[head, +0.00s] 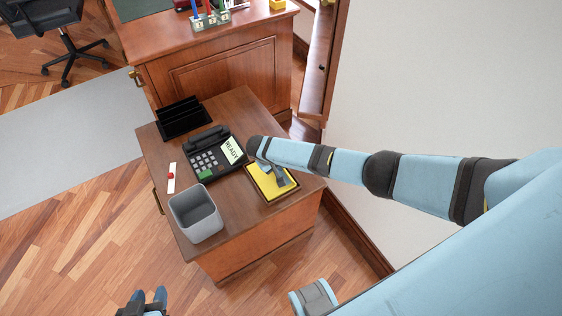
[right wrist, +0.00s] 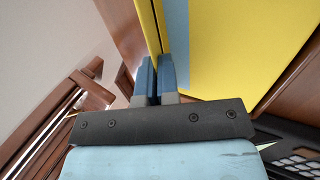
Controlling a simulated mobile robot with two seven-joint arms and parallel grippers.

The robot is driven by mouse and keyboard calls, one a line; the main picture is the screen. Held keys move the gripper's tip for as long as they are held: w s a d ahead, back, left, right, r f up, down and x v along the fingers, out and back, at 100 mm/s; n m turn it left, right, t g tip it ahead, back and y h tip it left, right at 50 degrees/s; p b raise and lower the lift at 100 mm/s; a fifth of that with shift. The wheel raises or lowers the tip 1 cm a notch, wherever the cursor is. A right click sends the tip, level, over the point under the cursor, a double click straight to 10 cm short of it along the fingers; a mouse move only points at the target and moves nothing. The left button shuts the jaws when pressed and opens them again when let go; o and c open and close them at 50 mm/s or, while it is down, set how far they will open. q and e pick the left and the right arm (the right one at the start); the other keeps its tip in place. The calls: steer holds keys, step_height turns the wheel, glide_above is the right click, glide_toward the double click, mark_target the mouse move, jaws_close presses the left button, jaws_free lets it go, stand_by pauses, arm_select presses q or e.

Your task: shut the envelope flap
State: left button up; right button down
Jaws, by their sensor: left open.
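A yellow envelope (head: 258,184) with a dark border lies near the right edge of the small wooden cabinet top. My right gripper (head: 280,180) is over it, and my own arm hides part of it. In the right wrist view the fingers (right wrist: 157,75) are close together, with the yellow envelope surface (right wrist: 250,40) beside and beyond them. A narrow yellow strip (right wrist: 150,25) runs down to the fingertips. I cannot tell whether it is the flap or whether it is pinched. My left gripper (head: 149,297) is open and empty, low in the head view, away from the envelope.
A black desk phone (head: 212,153) stands just left of the envelope. A grey bin (head: 196,213), a black letter rack (head: 181,117) and a white strip with a red spot (head: 171,178) share the cabinet top (head: 240,102). A pale wall (head: 430,80) is on the right.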

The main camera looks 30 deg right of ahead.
arm_select(q)
steer(key=shift+r, duration=0.15)
stand_by(0.3)
arm_select(e)
steer(key=c, duration=1.4)
jaws_free()
steer(key=shift+o, duration=0.2)
steer(key=shift+a+r, duration=0.2)
steer(key=shift+r, duration=0.05)
arm_select(q)
steer(key=r+p, duration=0.1)
steer(key=p, duration=0.2)
steer(key=shift+r, duration=0.2)
arm_select(e)
steer(key=v, duration=1.3)
arm_select(q)
steer(key=shift+a, duration=0.1)
arm_select(e)
steer(key=shift+a, duration=0.15)
